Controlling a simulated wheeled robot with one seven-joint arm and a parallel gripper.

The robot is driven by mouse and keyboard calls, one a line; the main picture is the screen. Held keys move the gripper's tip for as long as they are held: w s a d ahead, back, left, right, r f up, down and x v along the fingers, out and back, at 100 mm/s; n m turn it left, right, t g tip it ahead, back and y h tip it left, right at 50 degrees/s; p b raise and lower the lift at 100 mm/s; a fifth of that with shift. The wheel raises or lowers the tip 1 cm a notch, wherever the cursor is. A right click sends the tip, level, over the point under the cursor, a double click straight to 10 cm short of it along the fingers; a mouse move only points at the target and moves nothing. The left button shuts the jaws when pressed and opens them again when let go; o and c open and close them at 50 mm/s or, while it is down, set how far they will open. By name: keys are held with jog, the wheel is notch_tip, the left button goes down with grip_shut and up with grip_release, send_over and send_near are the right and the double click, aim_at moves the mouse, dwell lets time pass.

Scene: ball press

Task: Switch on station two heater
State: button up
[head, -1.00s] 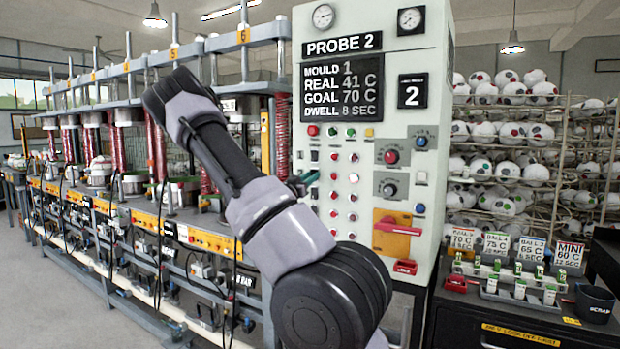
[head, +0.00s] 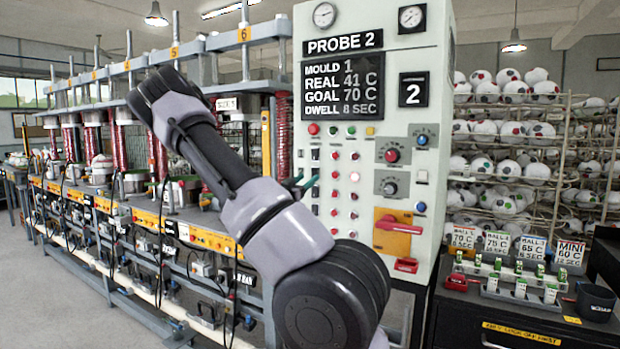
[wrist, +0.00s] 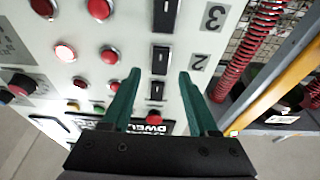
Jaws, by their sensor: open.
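A pale control panel (head: 375,130) carries a column of black switches. In the wrist view, labels 2 (wrist: 199,62) and 3 (wrist: 213,17) sit beside two of them. The switch by label 2 (wrist: 160,60) lies just beyond and between my fingertips. My gripper (wrist: 158,76) has green fingers, spread apart with nothing held. In the head view, my gripper (head: 312,181) is at the left of the panel, over the switch column, partly hidden by my arm. Round lamps stand beside the switches; the one in the second row (head: 354,176) glows pale, the others look red.
A press line (head: 150,215) with red springs runs along the left. The panel's display (head: 341,88) reads mould 1, real 41 C, goal 70 C. A red handle (head: 398,226) juts out lower right. A bench with cards (head: 495,245) stands further right.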

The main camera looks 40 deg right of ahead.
jog(key=v, duration=0.7)
jog(key=shift+a, duration=0.2)
jog(key=shift+s+f, duration=0.15)
